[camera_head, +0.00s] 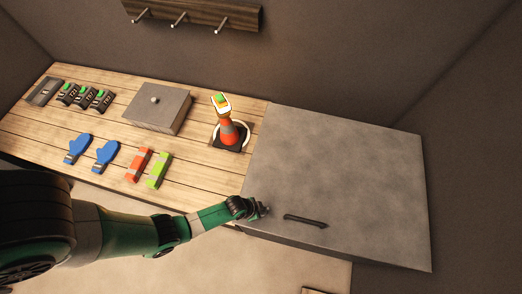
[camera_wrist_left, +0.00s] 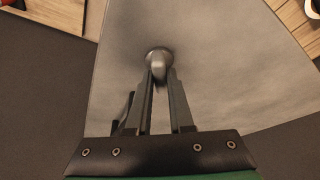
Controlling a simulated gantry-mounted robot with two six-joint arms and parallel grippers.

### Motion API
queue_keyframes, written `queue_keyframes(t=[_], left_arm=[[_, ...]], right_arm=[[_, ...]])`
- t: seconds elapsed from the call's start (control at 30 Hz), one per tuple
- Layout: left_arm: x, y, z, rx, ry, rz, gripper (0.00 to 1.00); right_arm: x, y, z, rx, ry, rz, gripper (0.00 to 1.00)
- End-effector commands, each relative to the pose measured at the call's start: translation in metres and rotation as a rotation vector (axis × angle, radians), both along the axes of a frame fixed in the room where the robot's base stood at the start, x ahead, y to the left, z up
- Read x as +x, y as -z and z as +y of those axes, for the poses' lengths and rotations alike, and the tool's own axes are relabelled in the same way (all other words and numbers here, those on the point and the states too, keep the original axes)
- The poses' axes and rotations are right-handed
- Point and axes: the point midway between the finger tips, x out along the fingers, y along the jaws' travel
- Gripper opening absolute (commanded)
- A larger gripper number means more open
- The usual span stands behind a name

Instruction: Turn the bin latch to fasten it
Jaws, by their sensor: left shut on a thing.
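The bin (camera_head: 340,165) is a large grey box with a flat lid on the right in the head view. Its lid also fills the middle of the left wrist view (camera_wrist_left: 215,60). The latch (camera_wrist_left: 158,56) is a small rounded metal piece at the lid's front left in the head view, mostly hidden there by my gripper. My left gripper (camera_head: 263,210) is at that front left corner. In the left wrist view its fingers (camera_wrist_left: 160,78) are shut on the latch. The latch's exact turn angle is hard to tell. My right gripper is out of view.
A dark bar handle (camera_head: 305,221) lies on the lid right of my gripper. Hooks (camera_head: 180,18) hang above.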

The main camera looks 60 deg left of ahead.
Motion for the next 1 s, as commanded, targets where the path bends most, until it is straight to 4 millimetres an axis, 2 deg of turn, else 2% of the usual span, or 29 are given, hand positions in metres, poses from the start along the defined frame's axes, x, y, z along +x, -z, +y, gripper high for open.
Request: queue_keyframes(t=[0.23, 0.67, 1.0], left_arm=[[0.0, 0.001, -0.003, 0.001, -0.226, -0.001, 0.0], [0.001, 0.001, -0.005, 0.001, -0.634, -0.001, 0.0], [0.002, -0.001, -0.005, 0.0, -0.881, 0.001, 0.0]], right_arm=[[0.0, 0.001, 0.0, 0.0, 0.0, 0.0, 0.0], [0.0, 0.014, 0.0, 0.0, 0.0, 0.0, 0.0], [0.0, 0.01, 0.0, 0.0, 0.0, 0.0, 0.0]])
